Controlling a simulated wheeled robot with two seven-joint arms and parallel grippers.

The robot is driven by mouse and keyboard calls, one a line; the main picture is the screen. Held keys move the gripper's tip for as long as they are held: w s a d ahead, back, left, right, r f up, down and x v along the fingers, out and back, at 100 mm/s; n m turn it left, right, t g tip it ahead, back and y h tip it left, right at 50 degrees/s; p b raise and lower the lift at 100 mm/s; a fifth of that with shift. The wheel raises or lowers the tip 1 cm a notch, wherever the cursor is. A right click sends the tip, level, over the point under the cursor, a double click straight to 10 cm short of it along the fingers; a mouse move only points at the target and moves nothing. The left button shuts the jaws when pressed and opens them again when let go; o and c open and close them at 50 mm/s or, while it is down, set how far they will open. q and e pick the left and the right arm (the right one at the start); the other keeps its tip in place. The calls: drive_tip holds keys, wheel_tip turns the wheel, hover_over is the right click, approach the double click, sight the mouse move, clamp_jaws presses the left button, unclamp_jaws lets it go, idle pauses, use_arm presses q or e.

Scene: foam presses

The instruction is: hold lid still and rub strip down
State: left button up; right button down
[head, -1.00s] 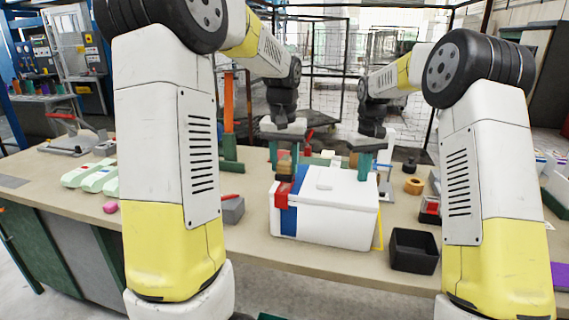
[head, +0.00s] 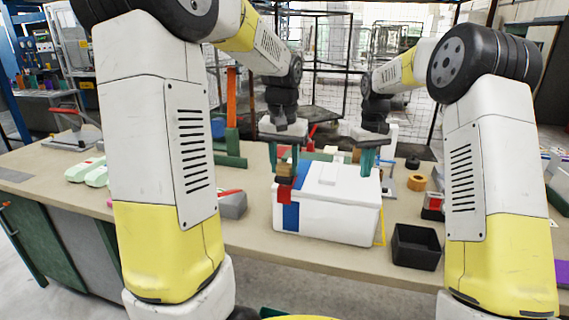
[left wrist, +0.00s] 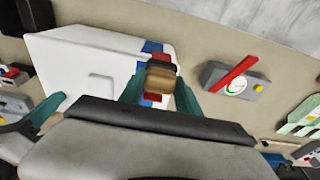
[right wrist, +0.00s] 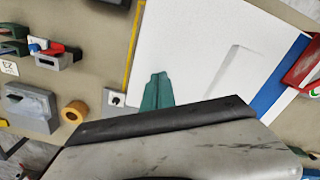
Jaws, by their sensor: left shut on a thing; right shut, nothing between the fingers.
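The white box with its lid (head: 345,208) stands on the bench in the head view. A blue strip (head: 291,216) runs down its left part; it also shows in the left wrist view (left wrist: 150,47). My left gripper (head: 285,166) is shut on a brown block (left wrist: 161,80) over the strip near the lid's left end. Red patches (head: 284,195) show at the block and strip; what they belong to is unclear. My right gripper (head: 366,160) is shut and empty, its teal fingertips (right wrist: 157,90) at the lid's right part. Whether they touch the lid is hard to tell.
A black open bin (head: 416,247) stands right of the box near the front edge. A tan roll (head: 417,183) lies behind it. A grey device with a red bar (left wrist: 235,78) lies left of the box. Bench front left of the box is clear.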

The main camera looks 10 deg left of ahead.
use_arm(q)
drive_tip(key=shift+f, duration=1)
drive_tip(key=shift+w+d, duration=0.1)
drive_tip(key=shift+w, duration=2.15)
drive_tip(key=shift+r, duration=0.1)
drive_tip(key=shift+r, duration=0.75)
drive_tip(key=shift+s, duration=0.1)
